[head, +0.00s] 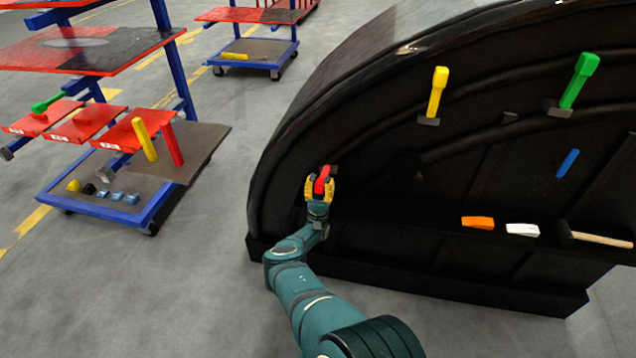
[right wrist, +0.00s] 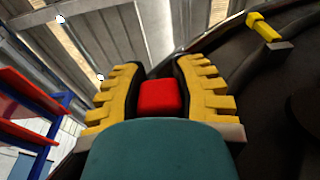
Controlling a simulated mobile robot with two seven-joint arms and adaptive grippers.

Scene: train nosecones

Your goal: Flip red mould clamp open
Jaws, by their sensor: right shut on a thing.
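The red mould clamp (head: 324,174) is at the left part of the big black curved mould (head: 300,130). My right gripper (head: 320,186), with yellow fingers, is at the clamp and shut on it. In the right wrist view the red clamp (right wrist: 158,97) sits between the two yellow fingers of my right gripper (right wrist: 158,92). Much of the clamp is hidden by the fingers. My left gripper is not in view.
A yellow clamp (head: 436,92) and a green clamp (head: 577,82) stand on the mould's upper part. Orange (head: 478,223) and white (head: 522,230) blocks and a wooden-handled hammer (head: 600,240) lie on its lower ledge. A blue trolley (head: 130,215) stands left, with free floor between.

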